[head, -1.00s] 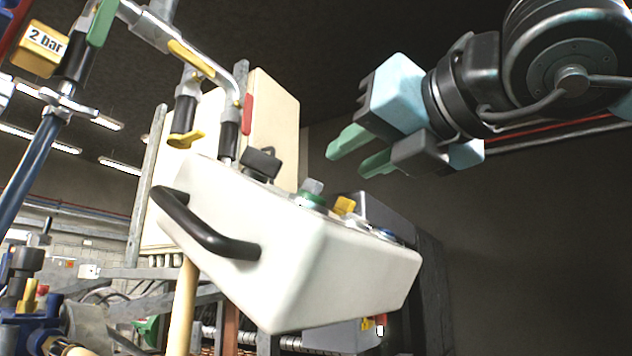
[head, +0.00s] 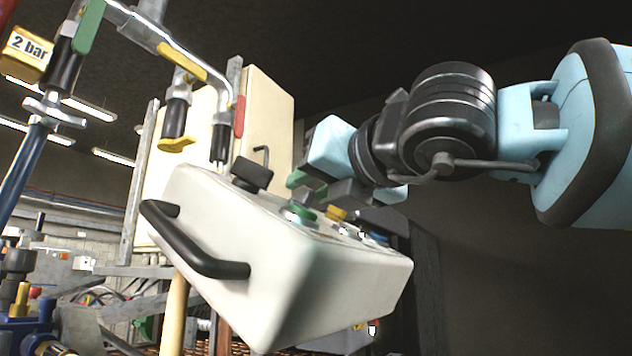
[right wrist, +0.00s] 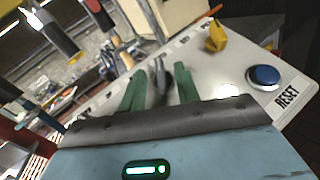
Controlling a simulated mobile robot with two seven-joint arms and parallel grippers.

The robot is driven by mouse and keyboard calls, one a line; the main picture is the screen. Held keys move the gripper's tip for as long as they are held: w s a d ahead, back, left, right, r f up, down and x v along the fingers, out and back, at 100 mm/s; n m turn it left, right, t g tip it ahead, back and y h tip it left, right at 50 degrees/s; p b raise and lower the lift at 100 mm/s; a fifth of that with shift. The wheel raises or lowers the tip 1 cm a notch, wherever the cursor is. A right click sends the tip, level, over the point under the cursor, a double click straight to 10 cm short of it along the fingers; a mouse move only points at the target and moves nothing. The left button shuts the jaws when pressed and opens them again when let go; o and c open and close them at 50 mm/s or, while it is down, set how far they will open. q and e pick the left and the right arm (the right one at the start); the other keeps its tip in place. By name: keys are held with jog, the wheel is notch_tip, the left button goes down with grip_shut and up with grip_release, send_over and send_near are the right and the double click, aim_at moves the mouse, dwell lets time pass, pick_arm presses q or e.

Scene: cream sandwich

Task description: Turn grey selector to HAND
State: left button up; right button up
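The grey selector (right wrist: 156,76) sits on the sloping top of a white control box (head: 290,270). In the right wrist view it lies between the two green fingers of my right gripper (right wrist: 161,69), with a gap seeming to show on each side. The gripper is open. In the head view my right gripper (head: 303,190) is low over the box top, above a green ring (head: 298,214), and its body hides most of the grey selector there. The selector's labels, including HAND, cannot be read. My left gripper is not in view.
Close by on the box top are a yellow selector (right wrist: 217,36), a blue RESET button (right wrist: 263,76) and a black knob (head: 252,173). A black handle (head: 190,245) is on the box's front. Pipes with valves (head: 175,120) stand at the left.

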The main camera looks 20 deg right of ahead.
grip_shut()
